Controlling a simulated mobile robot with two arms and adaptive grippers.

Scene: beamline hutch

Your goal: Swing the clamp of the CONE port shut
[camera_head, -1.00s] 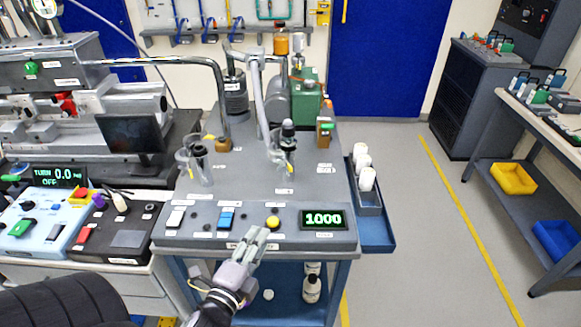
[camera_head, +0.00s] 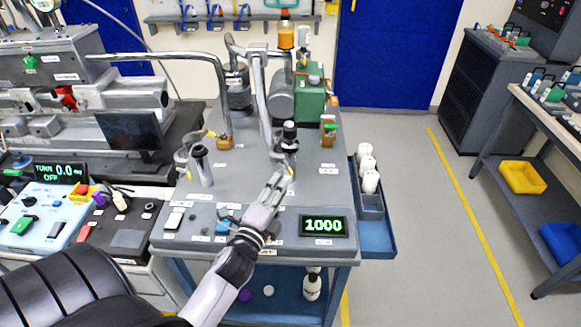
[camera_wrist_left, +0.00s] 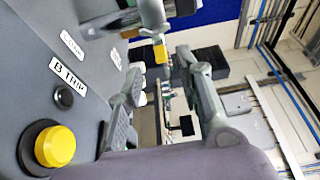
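The grey bench (camera_head: 330,185) carries two port fittings. The left one (camera_head: 203,166) is a dark-capped upright tube with a pale ring beside it. The right one (camera_head: 288,140) has a black knob on top and metal parts around its base. Their labels are too small to read, so I cannot tell which is CONE or how its clamp stands. My left gripper (camera_head: 279,184) is just in front of the right fitting and overlaps its base. In the left wrist view its fingers (camera_wrist_left: 161,62) are apart, with a small yellow piece (camera_wrist_left: 160,54) seen between the tips. Contact is unclear.
A yellow button (camera_wrist_left: 55,146) shows in the left wrist view. A bent metal pipe (camera_head: 215,62) and a green pump (camera_head: 310,92) stand behind. A blue side tray (camera_head: 377,232) holds white bottles.

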